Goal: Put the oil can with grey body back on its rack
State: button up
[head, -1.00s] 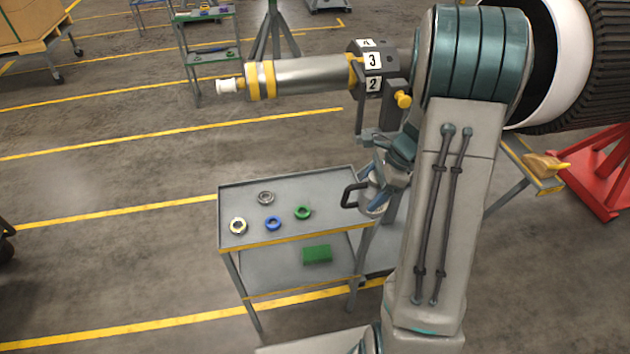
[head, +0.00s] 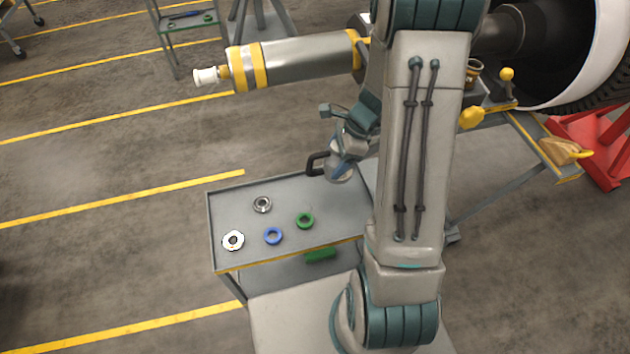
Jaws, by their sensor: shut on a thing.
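The oil can (head: 340,173) has a grey body and a dark handle on its left side. It is above the far right part of the grey cart's top. My gripper (head: 347,157) is shut on it, with blue-grey fingers against the can. My arm and wrist hide part of the can and the cart's right side. I cannot pick out the can's rack with certainty in this view.
Above is a grey cylinder (head: 305,60) with yellow bands. Right is a bench edge with a yellow-handled tool (head: 562,150).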

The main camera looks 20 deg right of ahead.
jog(key=shift+s+a+f, duration=0.2)
jog(key=shift+a+f, duration=0.75)
jog(key=shift+f, duration=0.3)
jog(key=shift+s+a+f, duration=0.15)
jog(key=shift+a+f, duration=0.75)
jog(key=shift+f, duration=0.35)
jog(key=shift+s+a+f, duration=0.2)
jog(key=shift+a+f, duration=0.75)
jog(key=shift+f, duration=0.3)
jog(key=shift+f+b, duration=0.15)
jog(key=shift+b, duration=0.25)
jog(key=o, duration=1.5)
jog(key=shift+c, duration=0.2)
